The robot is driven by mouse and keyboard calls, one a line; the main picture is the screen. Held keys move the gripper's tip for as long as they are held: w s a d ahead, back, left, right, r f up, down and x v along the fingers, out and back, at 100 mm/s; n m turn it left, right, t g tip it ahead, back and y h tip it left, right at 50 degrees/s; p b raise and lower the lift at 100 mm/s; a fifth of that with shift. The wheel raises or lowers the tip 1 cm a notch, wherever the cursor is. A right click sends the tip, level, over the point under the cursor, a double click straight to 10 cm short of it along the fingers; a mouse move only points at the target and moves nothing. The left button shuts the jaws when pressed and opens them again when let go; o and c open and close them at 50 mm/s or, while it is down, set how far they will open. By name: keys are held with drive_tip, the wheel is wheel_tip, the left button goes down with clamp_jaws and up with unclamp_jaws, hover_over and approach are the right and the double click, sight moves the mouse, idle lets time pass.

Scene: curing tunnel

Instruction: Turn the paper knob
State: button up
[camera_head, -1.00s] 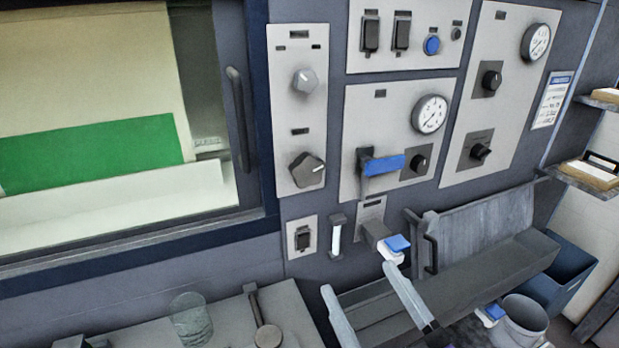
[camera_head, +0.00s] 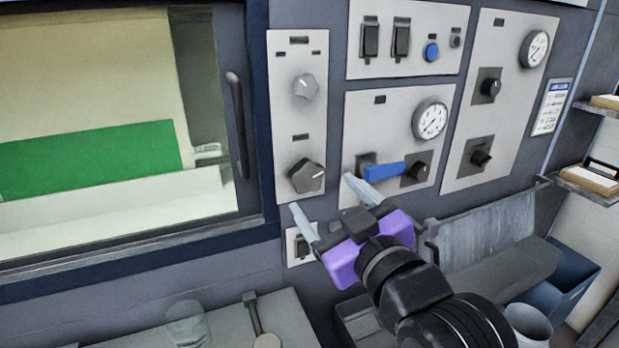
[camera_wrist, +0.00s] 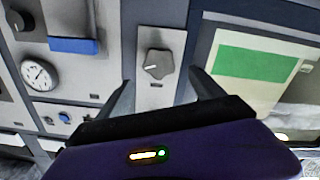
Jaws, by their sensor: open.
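The left panel carries two grey knobs with pale pointer marks: an upper round-edged one (camera_head: 306,86) and a lower, darker five-sided one (camera_head: 306,176). Their labels are too small to read, so I cannot tell which is the paper knob. My gripper (camera_head: 327,198) is open and empty, with its fingers pointing at the panel just below and right of the lower knob in the head view. In the wrist view, which is upside down, the five-sided knob (camera_wrist: 157,64) shows between the open fingers (camera_wrist: 160,80), apart from both.
A blue-handled lever (camera_head: 384,171) sticks out just right of my fingers. A gauge (camera_head: 430,119) and small black knobs are further right. A door handle (camera_head: 238,122) is to the left.

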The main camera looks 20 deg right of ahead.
sight(311, 177)
drive_tip(key=w, duration=0.7)
drive_tip(key=shift+w+p, duration=0.25)
drive_tip(key=shift+p, duration=0.15)
drive_tip(key=shift+c, duration=0.2)
drive_tip(key=c, duration=1.4)
drive_tip(key=shift+o, duration=0.2)
drive_tip(key=shift+m, duration=0.4)
drive_tip(key=m+p, duration=0.1)
drive_tip(key=m, duration=0.1)
drive_tip(key=shift+r+m, duration=0.1)
drive_tip(key=shift+m, duration=0.3)
drive_tip(key=m+p, duration=0.1)
drive_tip(key=m, duration=0.2)
drive_tip(key=shift+d+m, duration=0.15)
drive_tip(key=shift+m, duration=0.15)
drive_tip(key=m, duration=0.3)
drive_tip(key=m+p, duration=0.1)
drive_tip(key=m, duration=0.2)
drive_tip(key=shift+d+f+p, duration=0.15)
drive_tip(key=shift+f+p, duration=0.05)
drive_tip(key=shift+p, duration=0.1)
drive_tip(key=shift+m, duration=0.4)
